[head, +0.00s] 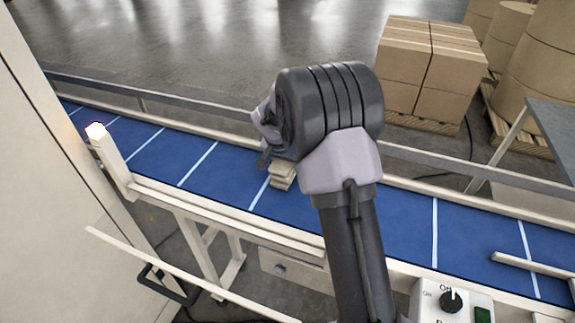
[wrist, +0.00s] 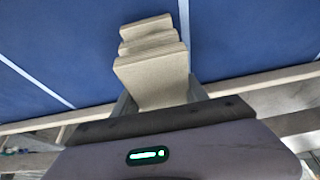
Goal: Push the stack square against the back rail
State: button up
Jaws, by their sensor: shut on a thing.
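The stack (head: 283,177) is a small pile of beige, kraft-coloured flat pieces on the blue belt, partly hidden behind my wrist in the head view. In the wrist view the stack (wrist: 152,50) shows its pieces unevenly offset, with the nearest one wider. My gripper (wrist: 157,92) is shut on the near piece, with a grey finger on each side. In the head view my fingers are mostly hidden by the wrist. The back rail (head: 190,104) is a long grey bar along the belt's far side, apart from the stack.
The blue conveyor belt (head: 400,220) has white cross lines and is clear on both sides of the stack. A cream post with a lit lamp (head: 96,131) stands at the left. A control box (head: 450,300) sits at the near right. Strapped cartons (head: 428,70) stand beyond the rail.

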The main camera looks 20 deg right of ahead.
jog(key=shift+w+d+r, duration=0.1)
jog(key=shift+w+d, duration=0.35)
dwell(1.6)
jog(key=shift+s+a+f+b, duration=0.15)
jog(key=shift+f+b, duration=0.05)
jog(key=shift+b, duration=0.15)
dwell(0.4)
jog(key=o, duration=1.5)
jog(key=shift+c, duration=0.2)
jog(key=p+v, duration=0.3)
jog(key=v, duration=1.5)
jog(key=s+a+f+n+t+y+b, duration=0.1)
jog(key=s+a+f+b, duration=0.1)
jog(key=s, duration=0.8)
jog(key=s+a+f+n+y+b, duration=0.2)
jog(key=s+a+b, duration=0.3)
jog(key=s+a, duration=0.2)
jog(key=s+a+f+n+t+y+b, duration=0.1)
jog(key=s+a+b, duration=0.3)
jog(key=s, duration=0.8)
jog(key=shift+s+a+f+n+t+y, duration=0.15)
jog(key=shift+s+f+n+t+y, duration=0.2)
jog(key=shift+f+y, duration=0.4)
